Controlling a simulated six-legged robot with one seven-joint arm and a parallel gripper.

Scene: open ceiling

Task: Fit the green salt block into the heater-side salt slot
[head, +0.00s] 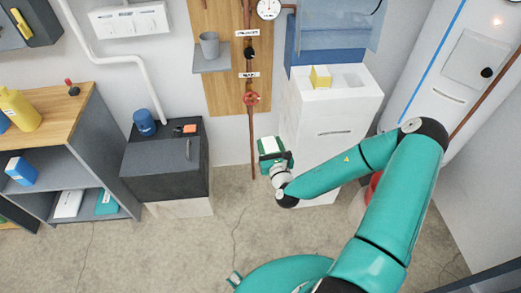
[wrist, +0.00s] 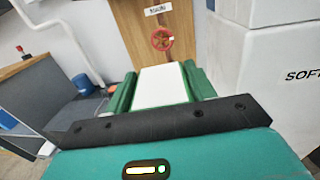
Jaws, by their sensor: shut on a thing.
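The green salt block (head: 269,146), white on top with green edges, is between the fingers of my gripper (head: 272,157), left of the white softener cabinet (head: 330,135). In the wrist view the block (wrist: 162,85) lies between the two green fingers of my gripper (wrist: 161,80), which are shut on it. It is held in the air, apart from the cabinet. The cabinet top has slots: a yellow block (head: 320,77) stands in the left one, and the right salt slot (head: 350,80) looks empty. The slot floor is hard to make out.
A raised blue lid (head: 325,38) stands behind the slots. A tall white unit (head: 455,75) is at right. A red valve (head: 250,98) and pipe are on the wooden wall panel (head: 220,85). A dark chest (head: 165,160) and shelves are at left. The floor (head: 190,245) in front is open.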

